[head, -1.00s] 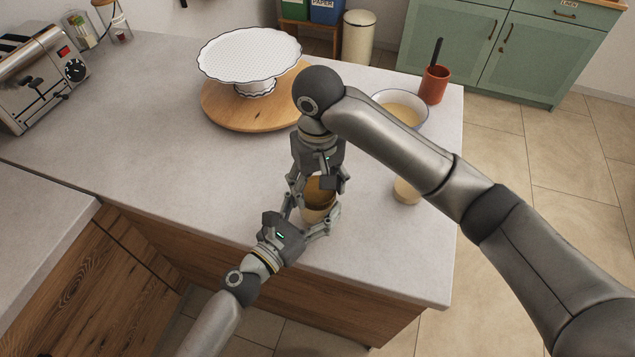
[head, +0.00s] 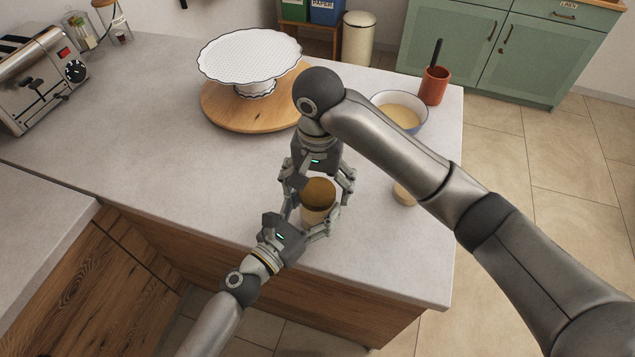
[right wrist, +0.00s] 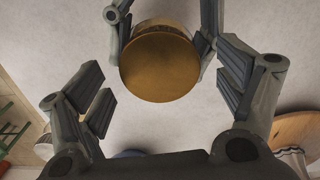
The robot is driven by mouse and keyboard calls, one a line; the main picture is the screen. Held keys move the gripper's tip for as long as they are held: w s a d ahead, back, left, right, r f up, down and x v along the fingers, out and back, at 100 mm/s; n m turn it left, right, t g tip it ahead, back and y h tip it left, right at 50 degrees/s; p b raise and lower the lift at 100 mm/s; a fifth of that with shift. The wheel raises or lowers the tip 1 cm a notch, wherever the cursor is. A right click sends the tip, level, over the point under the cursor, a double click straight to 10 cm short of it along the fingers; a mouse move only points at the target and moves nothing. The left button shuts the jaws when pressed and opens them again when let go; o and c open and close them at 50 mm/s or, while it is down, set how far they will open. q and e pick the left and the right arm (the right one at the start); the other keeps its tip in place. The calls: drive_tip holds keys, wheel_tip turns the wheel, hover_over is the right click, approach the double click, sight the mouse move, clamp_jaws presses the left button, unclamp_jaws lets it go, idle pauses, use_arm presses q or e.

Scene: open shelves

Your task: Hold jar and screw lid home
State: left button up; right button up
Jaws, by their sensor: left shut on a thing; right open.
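The jar (head: 314,215) stands upright near the counter's front edge, a pale body under a brown lid (head: 319,191). The lid sits on top of the jar; I cannot tell how tightly. My left gripper (head: 309,226) is shut around the jar's body from the front left. My right gripper (head: 318,194) is above, pointing down, open, with its fingers apart on either side of the lid. In the right wrist view the lid (right wrist: 159,67) is a round brown disc, clear of the right finger pads, with the left gripper's fingers beside the jar.
A white cake stand (head: 250,56) stands on a round wooden board (head: 225,108) behind. A bowl (head: 400,110), an orange cup (head: 434,86) and a small pale round object (head: 403,195) are to the right. A toaster (head: 38,75) is far left. The counter's left middle is clear.

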use_arm(q)
drive_tip(key=shift+f, duration=0.1)
use_arm(e)
drive_tip(key=shift+r, duration=0.1)
wheel_tip(320, 180, up, 12)
idle(0.4)
use_arm(q)
drive_tip(key=o, duration=2.1)
drive_tip(key=shift+c, duration=0.2)
drive_tip(key=shift+s, duration=0.1)
drive_tip(key=v, duration=1.2)
